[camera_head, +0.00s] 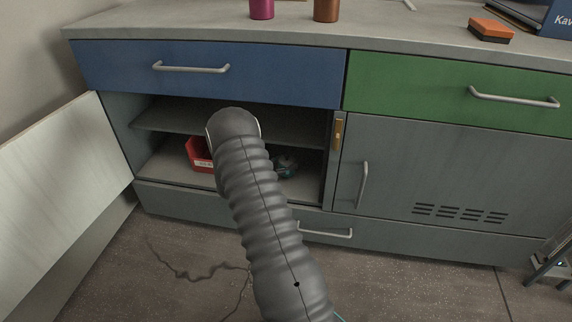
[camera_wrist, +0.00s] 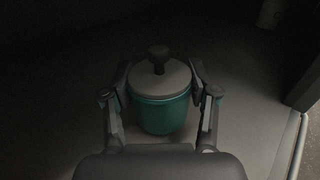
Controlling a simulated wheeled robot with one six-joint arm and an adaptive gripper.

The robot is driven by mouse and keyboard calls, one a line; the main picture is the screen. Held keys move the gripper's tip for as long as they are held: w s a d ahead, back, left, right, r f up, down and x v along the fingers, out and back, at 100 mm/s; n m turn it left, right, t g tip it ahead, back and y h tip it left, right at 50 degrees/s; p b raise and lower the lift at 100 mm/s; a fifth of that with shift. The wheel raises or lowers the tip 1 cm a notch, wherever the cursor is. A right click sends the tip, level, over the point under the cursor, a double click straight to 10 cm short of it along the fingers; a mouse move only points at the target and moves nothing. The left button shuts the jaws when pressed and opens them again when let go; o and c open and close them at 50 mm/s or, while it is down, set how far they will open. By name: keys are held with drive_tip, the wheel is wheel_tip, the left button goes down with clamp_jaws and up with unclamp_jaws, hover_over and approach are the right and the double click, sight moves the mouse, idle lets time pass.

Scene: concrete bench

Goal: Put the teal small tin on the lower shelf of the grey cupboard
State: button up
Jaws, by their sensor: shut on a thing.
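The teal small tin (camera_wrist: 161,116) has a pale lid with a dark knob. In the wrist view it stands upright between the fingers of my gripper (camera_wrist: 161,98), which is shut on it. In the head view my arm reaches into the open grey cupboard (camera_head: 232,150), and the tin (camera_head: 286,165) shows only as a dark teal patch right of the arm, over the lower shelf (camera_head: 170,176). The upper shelf (camera_head: 170,119) is above it. I cannot tell for sure whether the tin's base touches the lower shelf.
A red bin (camera_head: 200,153) stands on the lower shelf left of my arm. The cupboard's pale door (camera_head: 65,165) is swung open at the left. A blue drawer (camera_head: 205,75) is shut above the opening. The right-hand grey door (camera_head: 430,180) is shut.

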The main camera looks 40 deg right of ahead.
drive_tip(key=shift+a+f, duration=0.1)
drive_tip(key=shift+f, duration=0.25)
drive_tip(key=o, duration=1.3)
